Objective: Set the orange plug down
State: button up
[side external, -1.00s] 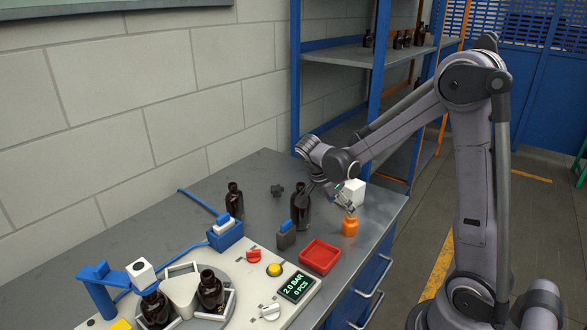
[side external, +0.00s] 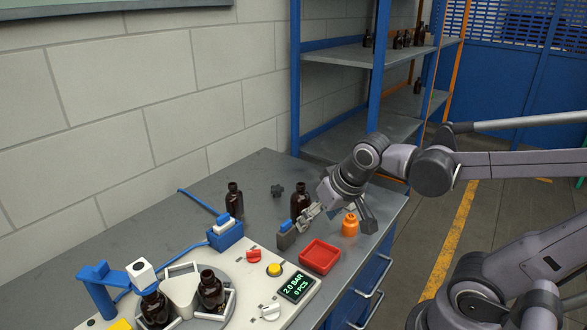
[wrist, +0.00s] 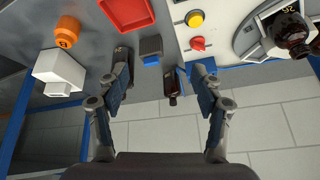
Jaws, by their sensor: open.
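The orange plug (side external: 350,224) stands upright on the grey bench, right of the red tray. It also shows at the upper left of the wrist view (wrist: 67,32). My gripper (side external: 308,215) is left of the plug and apart from it, near a dark amber bottle (side external: 300,195). In the wrist view my gripper (wrist: 160,75) has its fingers spread wide, and the plug lies outside them. A dark bottle (wrist: 173,87) shows between the fingers, with no visible contact.
The red tray (side external: 320,257) and a grey block with a blue top (side external: 287,236) are near my gripper. A white box (wrist: 60,70) stands beside the plug. Another bottle (side external: 235,199) and a control panel (side external: 270,295) are further left.

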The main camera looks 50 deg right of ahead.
jog(key=a+n, duration=0.1)
jog(key=s+a+n+t+y, duration=0.1)
jog(key=a+n, duration=0.1)
jog(key=n, duration=0.1)
jog(key=shift+s+a+r+t, duration=0.15)
jog(key=shift+s+r+t, duration=0.05)
jog(key=shift+s+t, duration=0.1)
dwell(1.0)
